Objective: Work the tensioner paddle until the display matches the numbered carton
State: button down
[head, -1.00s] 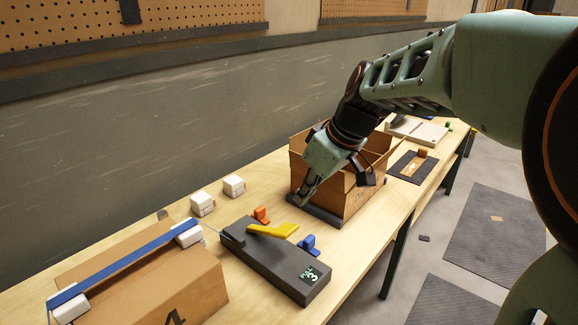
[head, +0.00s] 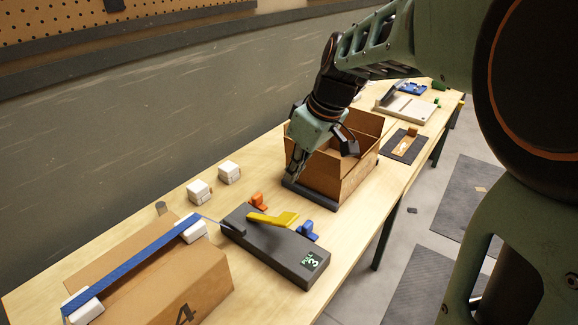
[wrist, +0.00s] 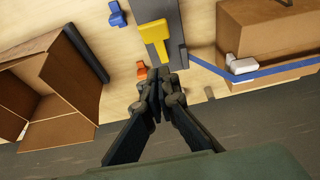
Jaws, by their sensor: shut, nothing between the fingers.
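The tensioner (head: 262,251) is a dark grey block on the bench, with a yellow paddle (head: 271,219) on top. Its small green display (head: 311,261) reads 3. The paddle also shows in the wrist view (wrist: 154,36). A blue strap runs from the tensioner side over the closed brown carton (head: 185,285), marked with a black 4. My gripper (head: 291,180) is shut and empty, above the bench beside the open carton. In the wrist view its fingertips (wrist: 160,75) appear just below the paddle in the picture, apart from it as far as I can tell.
An orange piece (head: 258,201) and a blue piece (head: 307,231) stand on either side of the tensioner. An open carton (head: 345,180) with a dark bar at its base stands behind. Two white blocks (head: 199,192) sit near the wall side.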

send_over(283, 218)
notch_tip(283, 218, down, 9)
jog(key=shift+w+a+f, duration=0.1)
jog(key=shift+a+f, duration=0.05)
jog(key=shift+f, duration=0.05)
jog(key=shift+s+d+f, duration=0.15)
jog(key=shift+d+f, duration=0.1)
jog(key=shift+f, duration=0.25)
jog(key=shift+s+d+f, duration=0.15)
jog(key=shift+d+f, duration=0.1)
jog(key=shift+f, duration=0.25)
jog(key=shift+s+d+f, duration=0.15)
jog(key=shift+d+f, duration=0.05)
jog(key=shift+f, duration=0.4)
